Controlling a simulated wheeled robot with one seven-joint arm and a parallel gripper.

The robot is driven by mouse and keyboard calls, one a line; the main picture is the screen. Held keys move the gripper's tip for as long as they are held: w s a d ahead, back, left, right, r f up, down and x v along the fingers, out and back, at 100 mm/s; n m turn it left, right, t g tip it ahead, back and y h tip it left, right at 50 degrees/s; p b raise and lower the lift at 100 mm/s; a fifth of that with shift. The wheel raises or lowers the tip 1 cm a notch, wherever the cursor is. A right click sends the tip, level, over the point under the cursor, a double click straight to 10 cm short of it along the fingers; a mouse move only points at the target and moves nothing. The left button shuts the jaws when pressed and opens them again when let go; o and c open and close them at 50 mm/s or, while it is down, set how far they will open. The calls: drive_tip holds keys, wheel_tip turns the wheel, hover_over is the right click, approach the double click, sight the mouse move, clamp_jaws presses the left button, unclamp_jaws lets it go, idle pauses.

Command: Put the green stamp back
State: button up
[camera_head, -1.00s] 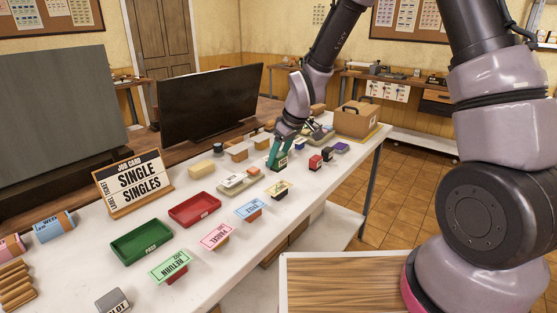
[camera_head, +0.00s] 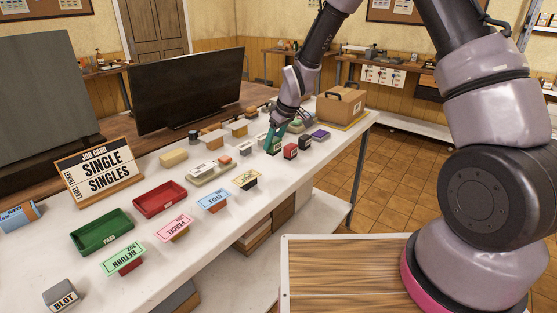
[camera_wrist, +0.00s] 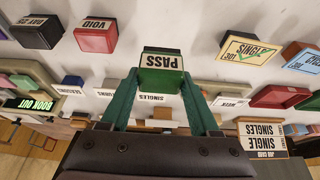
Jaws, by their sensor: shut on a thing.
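The green stamp (camera_head: 274,147) has a white label that reads PASS in the wrist view (camera_wrist: 161,66). My gripper (camera_head: 276,134) is shut on it, with the teal fingers on either side of the block in the wrist view (camera_wrist: 160,85). The stamp is upright at the far part of the white table, just left of the red VOID stamp (camera_head: 290,151). A black stamp (camera_head: 305,142) stands right of the red one; the wrist view shows both, red (camera_wrist: 97,38) and black (camera_wrist: 37,32). I cannot tell whether the green stamp touches the table.
A green tray (camera_head: 102,232) and a red tray (camera_head: 160,199) lie at the near left. Labelled ticket stamps, such as a yellow one (camera_head: 246,179), line the front edge. A purple-topped block (camera_head: 320,134) and a cardboard box (camera_head: 341,105) are beyond. A dark monitor (camera_head: 188,93) stands behind.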

sight(277, 151)
drive_tip(key=shift+d+f, duration=0.1)
drive_tip(key=shift+f, duration=2.9)
drive_tip(key=shift+f, duration=0.1)
drive_tip(key=o, duration=1)
drive_tip(key=shift+o, duration=0.2)
